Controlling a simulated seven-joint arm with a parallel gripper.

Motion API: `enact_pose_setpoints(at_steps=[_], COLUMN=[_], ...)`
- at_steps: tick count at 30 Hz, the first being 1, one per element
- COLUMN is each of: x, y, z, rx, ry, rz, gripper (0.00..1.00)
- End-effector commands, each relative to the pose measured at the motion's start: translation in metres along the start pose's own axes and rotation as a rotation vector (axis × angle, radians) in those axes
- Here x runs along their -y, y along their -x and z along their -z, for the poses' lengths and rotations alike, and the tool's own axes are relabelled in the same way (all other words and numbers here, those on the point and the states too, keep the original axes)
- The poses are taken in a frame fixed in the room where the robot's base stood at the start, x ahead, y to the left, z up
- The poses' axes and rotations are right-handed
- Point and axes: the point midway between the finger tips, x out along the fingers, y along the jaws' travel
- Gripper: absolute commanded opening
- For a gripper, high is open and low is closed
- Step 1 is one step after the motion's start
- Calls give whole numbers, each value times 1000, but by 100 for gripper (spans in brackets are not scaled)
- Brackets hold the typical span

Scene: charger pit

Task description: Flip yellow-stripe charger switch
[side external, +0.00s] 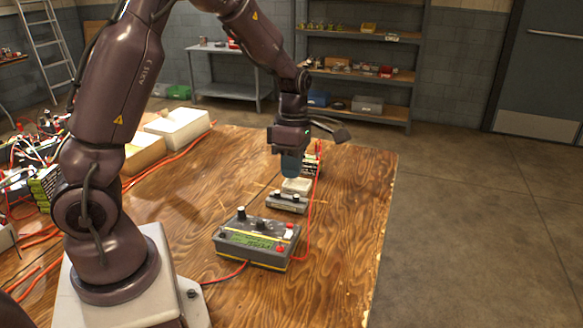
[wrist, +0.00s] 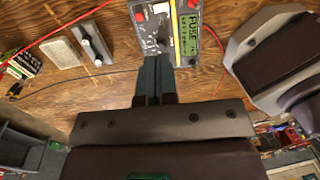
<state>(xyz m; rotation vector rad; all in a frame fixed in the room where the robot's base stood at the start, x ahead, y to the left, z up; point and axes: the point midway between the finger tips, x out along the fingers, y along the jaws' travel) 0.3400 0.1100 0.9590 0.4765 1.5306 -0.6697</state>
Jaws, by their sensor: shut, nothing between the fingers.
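The charger (side external: 257,243) is a dark grey box with a yellow stripe, a green label, black knobs and a red knob. It lies on the wooden table, and a small white part (side external: 290,233) that may be its switch sits at its right end. In the wrist view the charger (wrist: 180,30) is at top centre, cut off by the frame edge. My gripper (side external: 291,176) is shut and empty, pointing down above the table beyond the charger. In the wrist view my gripper's blue-grey fingertips (wrist: 157,62) appear beside the charger's edge; contact cannot be told.
Behind the charger lie a grey bar with two knobs (wrist: 92,43), a pale pad (wrist: 62,50) and a battery pack (wrist: 22,63). A red cable (side external: 307,225) runs beside the charger. The table's right side (side external: 355,230) is clear. White boxes (side external: 178,127) stand at the back left.

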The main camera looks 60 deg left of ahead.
Motion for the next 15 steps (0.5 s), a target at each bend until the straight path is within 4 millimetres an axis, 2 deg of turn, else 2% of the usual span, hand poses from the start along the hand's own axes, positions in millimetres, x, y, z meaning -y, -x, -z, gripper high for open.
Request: enact_pose_setpoints(at_steps=[6,15], x=[7,6], y=[2,0], z=[1,1], rx=[-7,-9], ry=[-9,-7], rz=[-63,-64], gripper=[0,0])
